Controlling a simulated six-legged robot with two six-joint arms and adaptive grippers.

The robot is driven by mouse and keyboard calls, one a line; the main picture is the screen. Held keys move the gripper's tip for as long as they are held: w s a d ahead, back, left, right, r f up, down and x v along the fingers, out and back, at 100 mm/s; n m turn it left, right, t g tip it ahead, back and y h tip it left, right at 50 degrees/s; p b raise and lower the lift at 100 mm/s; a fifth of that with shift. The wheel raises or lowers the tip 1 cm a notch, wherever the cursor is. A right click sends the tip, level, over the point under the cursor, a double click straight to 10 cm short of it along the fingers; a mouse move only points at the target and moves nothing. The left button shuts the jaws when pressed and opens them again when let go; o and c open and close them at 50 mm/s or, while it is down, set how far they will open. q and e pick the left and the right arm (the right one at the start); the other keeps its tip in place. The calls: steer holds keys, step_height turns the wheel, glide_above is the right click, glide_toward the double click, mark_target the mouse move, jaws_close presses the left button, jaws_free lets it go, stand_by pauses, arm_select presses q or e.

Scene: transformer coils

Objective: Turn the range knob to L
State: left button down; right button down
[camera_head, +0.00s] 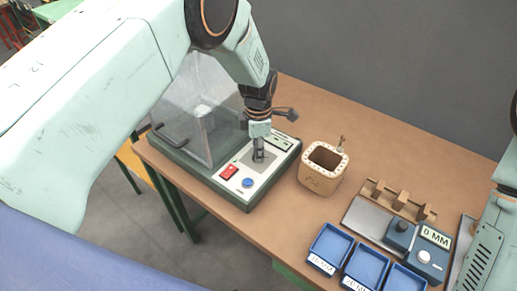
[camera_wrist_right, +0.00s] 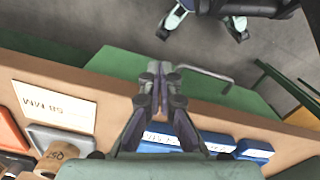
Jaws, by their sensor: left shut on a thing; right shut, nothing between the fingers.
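The instrument's light control panel (camera_head: 238,181) sits on a dark green base at the left of the table, in the head view. It carries a red switch (camera_head: 229,172) and a blue round button (camera_head: 247,183). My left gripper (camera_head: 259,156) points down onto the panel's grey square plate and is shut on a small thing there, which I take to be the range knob. The fingers hide the knob, and its markings are too small to read. My right gripper (camera_wrist_right: 160,87) is shut and empty in the right wrist view, above the green table side.
To the right are a wooden box (camera_head: 322,182), blue trays (camera_head: 330,246), a wooden rack (camera_head: 399,199) and a blue device with a "0 MM" display (camera_head: 435,237). Bare tabletop lies between panel and trays.

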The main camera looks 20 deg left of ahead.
arm_select(q)
steer(key=shift+w+r, duration=0.1)
steer(key=m, duration=0.4)
steer(key=shift+m, duration=0.3)
steer(key=m, duration=0.4)
steer(key=shift+r+m, duration=0.1)
steer(key=shift+m, duration=0.2)
steer(key=m, duration=0.4)
steer(key=shift+w, duration=0.1)
steer(key=shift+m+p, duration=0.3)
steer(key=shift+m, duration=1.9)
steer(key=c, duration=1.5)
jaws_free()
steer(key=o, duration=0.4)
